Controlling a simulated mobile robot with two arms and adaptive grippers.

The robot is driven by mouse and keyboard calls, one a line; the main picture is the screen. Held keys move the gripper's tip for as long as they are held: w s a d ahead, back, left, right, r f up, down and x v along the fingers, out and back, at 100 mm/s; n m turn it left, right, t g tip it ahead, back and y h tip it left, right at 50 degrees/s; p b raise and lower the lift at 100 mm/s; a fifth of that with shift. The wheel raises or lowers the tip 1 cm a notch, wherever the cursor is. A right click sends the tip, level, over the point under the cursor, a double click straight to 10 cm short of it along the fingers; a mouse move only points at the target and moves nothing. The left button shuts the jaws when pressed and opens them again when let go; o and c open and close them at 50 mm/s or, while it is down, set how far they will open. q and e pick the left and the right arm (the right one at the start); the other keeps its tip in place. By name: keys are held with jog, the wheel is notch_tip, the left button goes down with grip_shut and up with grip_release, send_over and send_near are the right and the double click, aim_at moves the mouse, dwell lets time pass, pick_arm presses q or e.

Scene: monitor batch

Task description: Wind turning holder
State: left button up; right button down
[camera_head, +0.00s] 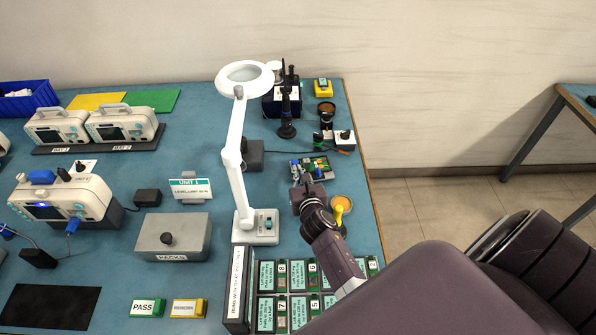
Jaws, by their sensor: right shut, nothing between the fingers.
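A small holder with a green circuit board (301,168) stands on the blue bench top, right of the magnifier lamp's base. My right gripper (309,183) reaches in from the lower right, at the near side of the board. Its fingers are shut with nothing between them. They are small in the picture, and I cannot tell whether they touch the holder. The gripper and wrist hide the near part of the holder, so any knob there is not clear. My left gripper does not show.
The white magnifier lamp (235,165) stands left of my right gripper. Labelled green boxes (268,277) lie in front. A grey box (172,237) and white monitors (120,122) stand left. The bench's right edge is near.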

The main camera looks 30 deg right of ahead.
jog(key=shift+w, duration=0.1)
jog(key=shift+w+d, duration=0.15)
jog(key=shift+w, duration=0.55)
jog(key=shift+w+r, duration=0.15)
jog(key=shift+r, duration=0.1)
jog(key=shift+r, duration=0.15)
